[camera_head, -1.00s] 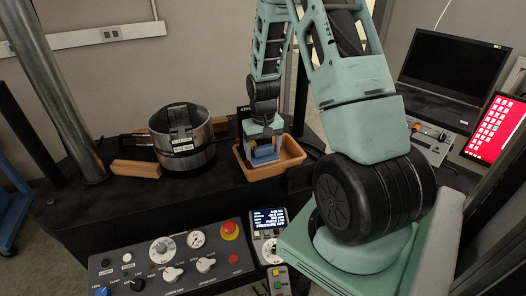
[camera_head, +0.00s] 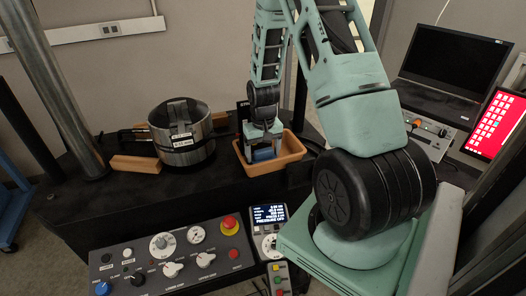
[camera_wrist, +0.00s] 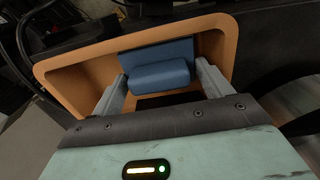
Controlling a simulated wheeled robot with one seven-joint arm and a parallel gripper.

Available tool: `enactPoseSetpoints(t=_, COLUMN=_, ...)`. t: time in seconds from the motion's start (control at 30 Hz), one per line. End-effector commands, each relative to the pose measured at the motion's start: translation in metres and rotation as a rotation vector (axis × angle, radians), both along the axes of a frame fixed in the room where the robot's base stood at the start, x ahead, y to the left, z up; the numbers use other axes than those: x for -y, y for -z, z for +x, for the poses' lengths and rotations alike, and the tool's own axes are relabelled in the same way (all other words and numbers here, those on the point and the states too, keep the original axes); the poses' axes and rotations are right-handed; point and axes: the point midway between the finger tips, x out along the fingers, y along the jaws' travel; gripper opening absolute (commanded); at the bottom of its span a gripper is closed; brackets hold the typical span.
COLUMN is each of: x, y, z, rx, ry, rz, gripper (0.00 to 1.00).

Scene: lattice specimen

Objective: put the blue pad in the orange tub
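The orange tub (camera_head: 292,158) stands on the black bench in the head view. Its rim also frames much of the wrist view (camera_wrist: 58,72). The blue pad (camera_head: 264,154) is down inside the tub between my fingers. In the wrist view the blue pad (camera_wrist: 160,77) shows as a rounded block with a flat blue part behind it. My gripper (camera_head: 264,148) points down into the tub. In the wrist view its two grey fingers (camera_wrist: 162,80) lie at either side of the block and seem to touch it. The pad's underside is hidden, so I cannot tell whether it rests on the tub floor.
A steel pot-like cylinder (camera_head: 183,140) with labels stands left of the tub, beside a wooden block (camera_head: 135,164). A control panel (camera_head: 170,258) with knobs and a red button is in front. A laptop (camera_head: 455,62) and a red screen (camera_head: 496,125) are at the right.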

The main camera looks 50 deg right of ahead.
Motion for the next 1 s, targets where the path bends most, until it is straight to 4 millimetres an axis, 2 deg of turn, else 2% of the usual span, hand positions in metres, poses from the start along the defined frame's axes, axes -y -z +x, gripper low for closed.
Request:
enactPoseSetpoints(t=0.33, x=0.000, y=-0.002, z=0.000, rx=0.000, ry=0.000, rz=0.000, gripper=0.86)
enactPoseSetpoints(t=0.53, x=0.001, y=-0.019, z=0.001, rx=0.003, ry=-0.001, rz=-0.002, gripper=0.86)
enactPoseSetpoints(t=1.0, x=0.000, y=-0.105, z=0.001, rx=0.004, ry=-0.001, rz=-0.002, gripper=0.86)
